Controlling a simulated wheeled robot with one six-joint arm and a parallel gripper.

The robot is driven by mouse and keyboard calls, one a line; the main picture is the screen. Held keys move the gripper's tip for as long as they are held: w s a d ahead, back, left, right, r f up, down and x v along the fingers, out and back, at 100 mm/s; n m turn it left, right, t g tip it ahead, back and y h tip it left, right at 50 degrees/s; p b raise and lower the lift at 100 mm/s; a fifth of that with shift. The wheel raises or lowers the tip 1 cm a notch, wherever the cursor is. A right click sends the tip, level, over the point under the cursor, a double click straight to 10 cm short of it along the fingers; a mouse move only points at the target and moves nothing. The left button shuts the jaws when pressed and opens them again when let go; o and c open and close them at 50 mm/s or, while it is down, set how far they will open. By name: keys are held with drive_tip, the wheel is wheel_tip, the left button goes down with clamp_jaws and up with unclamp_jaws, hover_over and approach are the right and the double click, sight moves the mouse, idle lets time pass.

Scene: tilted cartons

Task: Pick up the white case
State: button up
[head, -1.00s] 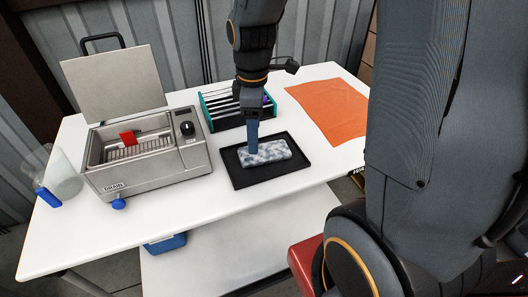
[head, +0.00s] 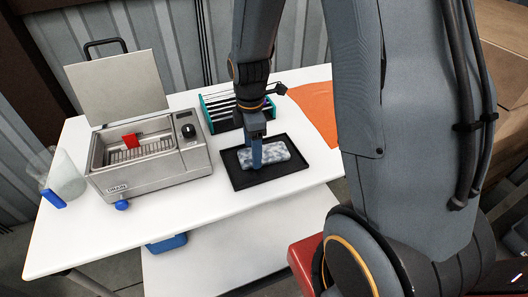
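The white case (head: 276,152) is a small rounded box with a mottled white and blue-grey surface. It lies flat in a black tray (head: 245,181) on the white table. My gripper (head: 257,158) points down at the case's left part, with one blue-grey finger in front of its near side. The other finger is hidden, so I cannot tell how far apart the fingers are or whether they touch the case.
A steel bath (head: 165,175) with a raised lid and a red piece inside stands to the left. A teal rack (head: 218,115) is behind the tray. An orange cloth (head: 308,110) lies at the back right. A clear flask (head: 66,178) stands at the far left.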

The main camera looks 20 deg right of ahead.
drive_tip(key=shift+f, duration=0.55)
drive_tip(key=shift+c, duration=0.4)
drive_tip(key=c, duration=0.7)
drive_tip(key=shift+r, duration=0.15)
